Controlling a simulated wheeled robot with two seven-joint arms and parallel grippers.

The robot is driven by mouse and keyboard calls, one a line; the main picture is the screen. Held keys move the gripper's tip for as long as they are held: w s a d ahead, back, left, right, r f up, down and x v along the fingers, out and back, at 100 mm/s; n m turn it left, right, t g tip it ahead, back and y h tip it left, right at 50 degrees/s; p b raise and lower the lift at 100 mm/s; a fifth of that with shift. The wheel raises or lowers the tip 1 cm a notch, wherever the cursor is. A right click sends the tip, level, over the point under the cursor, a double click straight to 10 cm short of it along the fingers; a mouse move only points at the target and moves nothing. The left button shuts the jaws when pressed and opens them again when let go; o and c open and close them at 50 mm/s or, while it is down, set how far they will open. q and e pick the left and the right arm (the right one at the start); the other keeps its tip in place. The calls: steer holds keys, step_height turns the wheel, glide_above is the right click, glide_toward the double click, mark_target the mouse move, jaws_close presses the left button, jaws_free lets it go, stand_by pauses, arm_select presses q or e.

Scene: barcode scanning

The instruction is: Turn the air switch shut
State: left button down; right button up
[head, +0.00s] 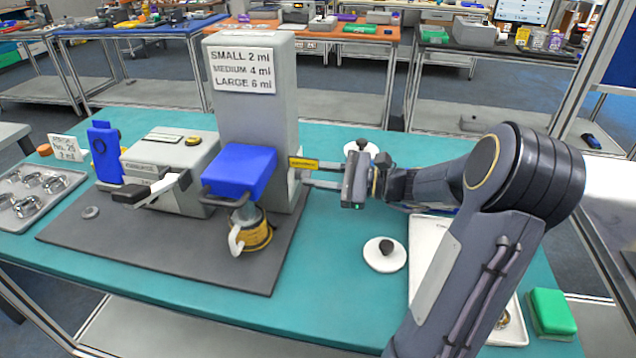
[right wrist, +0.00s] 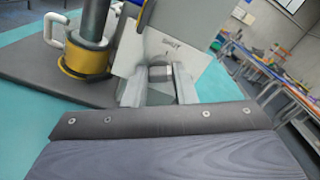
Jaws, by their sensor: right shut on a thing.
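The tall grey machine (head: 250,110) stands on a dark mat, with a dosing sign on its upper front. My right gripper (head: 308,175) reaches in from the right to the machine's right side, beside a small yellow tag (head: 303,163). My left gripper is not in view.
A blue block (head: 240,172) juts from the machine above a yellow-banded cup (head: 256,236) with a white handle. A white lid with a black knob (head: 384,256) and a white tray (head: 428,250) lie right. A green block (head: 551,312) sits at the right corner.

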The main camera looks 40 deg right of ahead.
steer(key=n+b, duration=0.3)
steer(key=b, duration=0.1)
steer(key=n+b, duration=0.4)
steer(key=b, duration=0.1)
steer(key=f+n+b, duration=0.1)
steer(key=n+b, duration=0.2)
steer(key=b, duration=0.1)
steer(key=shift+s+a, duration=0.1)
steer(key=shift+r+n+b, duration=0.2)
steer(key=shift+n+b, duration=0.8)
steer(key=shift+b, duration=0.3)
steer(key=o, duration=1)
steer(key=shift+r, duration=0.1)
steer(key=v, duration=0.8)
steer(key=shift+a+p, duration=0.1)
steer(key=shift+p, duration=0.25)
